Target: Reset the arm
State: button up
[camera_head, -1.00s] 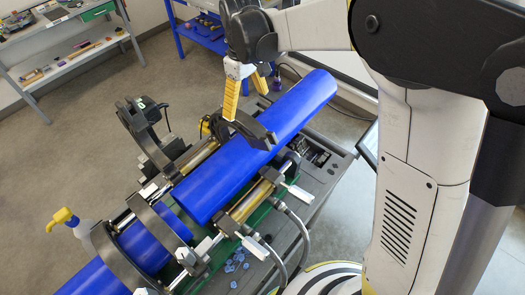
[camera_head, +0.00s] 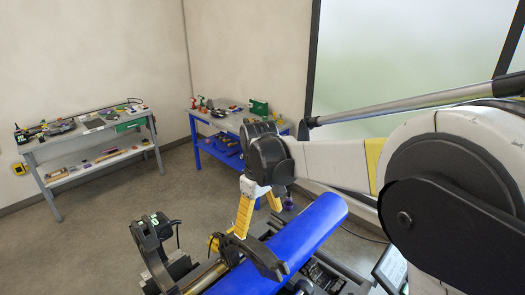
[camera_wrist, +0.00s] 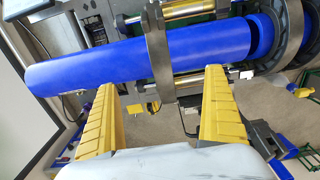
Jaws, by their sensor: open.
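My gripper (camera_head: 257,212) is in the head view above the fusion cart, with its yellow fingers spread apart and pointing down. It looks empty. I cannot tell whether a finger touches the clamp. The lower part of the cart is outside the head view.
A dark raised clamp half (camera_head: 153,235) stands left of the pipe. A grey bench (camera_head: 95,135) with tools is at the left wall, and a blue-legged bench (camera_head: 215,151) is at the back. Open floor (camera_head: 125,205) lies between the cart and benches.

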jog(key=s+d+f+m+t+b, duration=0.3)
jog(key=s+d+f+b, duration=0.6)
jog(key=f+b, duration=0.4)
jog(key=s+d+f+m+t+b, duration=0.4)
jog(key=s+d+f+b, duration=0.5)
jog(key=f+b, duration=0.5)
jog(key=s+m+b, duration=0.2)
jog(key=b, duration=0.2)
jog(key=shift+d+b, duration=0.3)
jog(key=shift+d, duration=0.05)
jog(key=shift+s, duration=0.1)
jog(key=shift+c, duration=0.3)
